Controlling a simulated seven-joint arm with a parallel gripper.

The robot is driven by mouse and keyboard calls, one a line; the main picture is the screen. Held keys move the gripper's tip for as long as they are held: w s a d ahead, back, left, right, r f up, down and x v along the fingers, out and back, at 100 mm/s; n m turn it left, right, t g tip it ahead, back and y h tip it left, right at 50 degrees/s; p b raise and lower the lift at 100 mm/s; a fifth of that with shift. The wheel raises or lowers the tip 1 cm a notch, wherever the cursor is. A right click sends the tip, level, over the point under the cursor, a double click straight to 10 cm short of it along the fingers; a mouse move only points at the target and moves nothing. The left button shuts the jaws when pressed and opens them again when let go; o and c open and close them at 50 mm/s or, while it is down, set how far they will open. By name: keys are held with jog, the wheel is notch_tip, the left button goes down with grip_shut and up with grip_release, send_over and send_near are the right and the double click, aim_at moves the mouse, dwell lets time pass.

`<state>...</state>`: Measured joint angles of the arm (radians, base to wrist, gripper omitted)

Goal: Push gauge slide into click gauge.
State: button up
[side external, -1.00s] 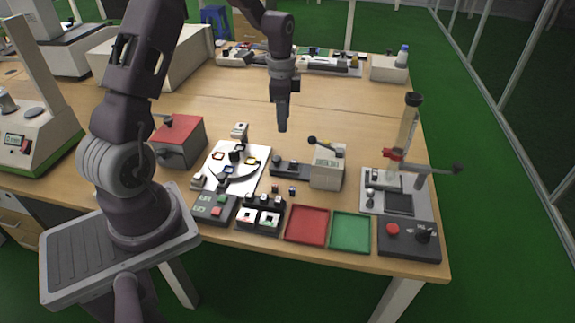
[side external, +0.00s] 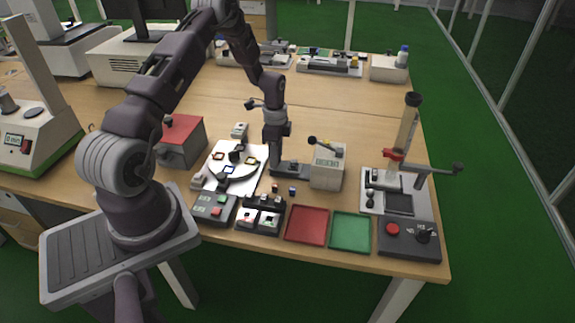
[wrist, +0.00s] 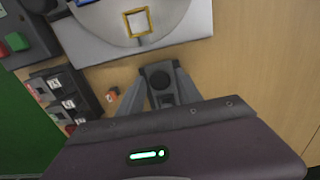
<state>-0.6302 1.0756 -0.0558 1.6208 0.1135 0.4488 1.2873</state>
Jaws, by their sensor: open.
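The click gauge (side external: 327,167) is a pale box with a dark lever on top, right of centre in the side view. The dark gauge slide (side external: 293,170) lies low on the table at the box's left side. My gripper (side external: 275,166) is down at the slide's left end and hides part of it. The gauge box is hidden there.
A white plate with a round dial (side external: 222,182) stands close left of my gripper. Small dark blocks (side external: 264,212), a red tray (side external: 307,226) and a green tray (side external: 350,232) lie in front. A lever press (side external: 405,150) stands right.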

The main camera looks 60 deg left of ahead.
jog(key=shift+r, duration=0.1)
jog(key=shift+r, duration=2.2)
